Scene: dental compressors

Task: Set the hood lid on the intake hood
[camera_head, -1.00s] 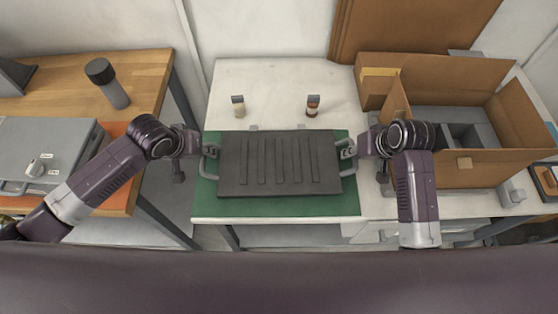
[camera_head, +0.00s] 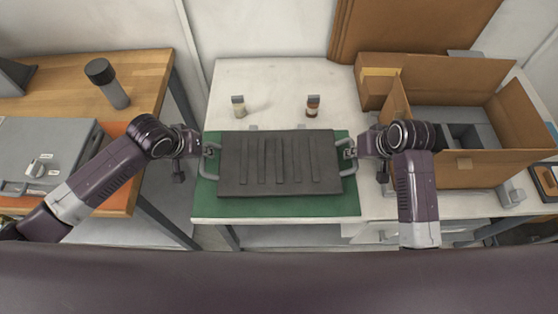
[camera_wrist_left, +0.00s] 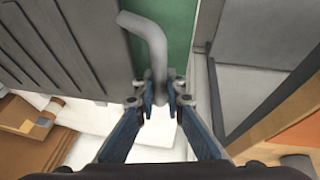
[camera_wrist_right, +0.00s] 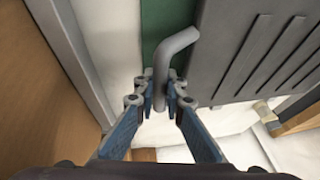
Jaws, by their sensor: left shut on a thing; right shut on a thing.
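The hood lid (camera_head: 280,188) is a dark grey ribbed rectangular panel with a light grey bar handle at each end. It lies over the green mat (camera_head: 280,208) at the middle of the white table. My left gripper (camera_head: 209,149) is shut on the lid's left handle (camera_wrist_left: 152,40). My right gripper (camera_head: 350,152) is shut on the lid's right handle (camera_wrist_right: 178,43). Both handles show between the fingers in the wrist views. I cannot make out the intake hood separately; what is under the lid is hidden.
An open cardboard box (camera_head: 470,175) stands close to my right arm. A wooden bench (camera_head: 145,75) at left carries a grey case (camera_head: 55,140) and a dark-capped cylinder (camera_head: 115,92).

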